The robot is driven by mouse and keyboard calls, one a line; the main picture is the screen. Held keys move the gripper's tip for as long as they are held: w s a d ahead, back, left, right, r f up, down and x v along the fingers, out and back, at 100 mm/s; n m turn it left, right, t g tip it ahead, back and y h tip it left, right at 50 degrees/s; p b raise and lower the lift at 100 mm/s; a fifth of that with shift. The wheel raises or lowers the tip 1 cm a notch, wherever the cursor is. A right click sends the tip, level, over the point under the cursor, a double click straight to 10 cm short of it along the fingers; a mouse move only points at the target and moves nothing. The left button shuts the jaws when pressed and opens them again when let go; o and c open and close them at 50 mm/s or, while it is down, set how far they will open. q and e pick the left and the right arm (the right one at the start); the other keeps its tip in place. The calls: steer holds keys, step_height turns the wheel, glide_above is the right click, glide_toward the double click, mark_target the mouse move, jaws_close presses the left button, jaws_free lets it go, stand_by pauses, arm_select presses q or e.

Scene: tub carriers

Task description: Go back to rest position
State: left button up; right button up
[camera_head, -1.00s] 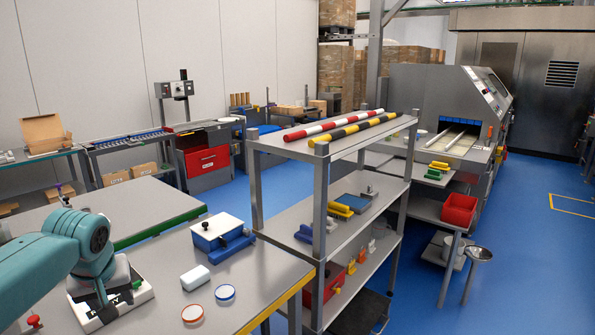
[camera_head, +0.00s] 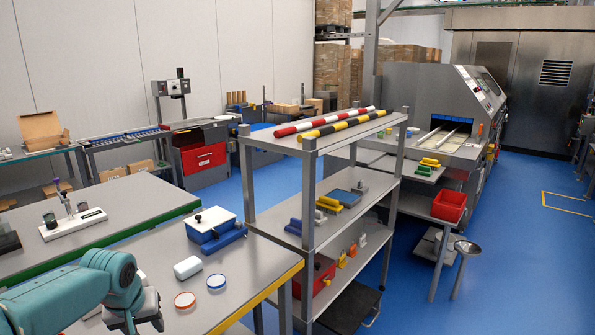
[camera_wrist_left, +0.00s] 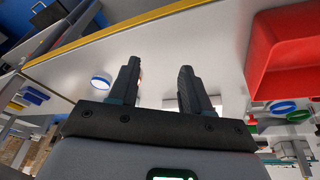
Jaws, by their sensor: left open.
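My left arm comes in at the lower left of the head view, low over the near grey table (camera_head: 235,275). Its gripper (camera_head: 146,318) is at the bottom edge and only partly seen there. In the left wrist view the two dark fingers of my left gripper (camera_wrist_left: 160,85) stand apart with nothing between them. My right gripper is in neither view.
Beside the arm on the table are a white block (camera_head: 187,267), an orange-rimmed disc (camera_head: 185,300), a blue-rimmed disc (camera_head: 216,281) and a blue-and-white box (camera_head: 214,226). A metal shelf rack (camera_head: 308,195) stands right of the table. Blue floor lies open at right.

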arm_select(q)
steer(key=s+d+f+m+g+h, duration=0.15)
steer(key=s+d+f, duration=0.35)
steer(key=f, duration=0.5)
steer(key=s+d+f+m+h, duration=0.1)
steer(key=s+d+f+h, duration=0.1)
steer(key=d+f, duration=0.65)
steer(key=s+d+f+g, duration=0.1)
steer(key=s+d+f, duration=0.2)
steer(key=s+f, duration=0.3)
steer(key=s+d+f+g+h, duration=0.1)
steer(key=s+d+f, duration=0.2)
steer(key=s+f, duration=0.4)
steer(key=s, duration=0.8)
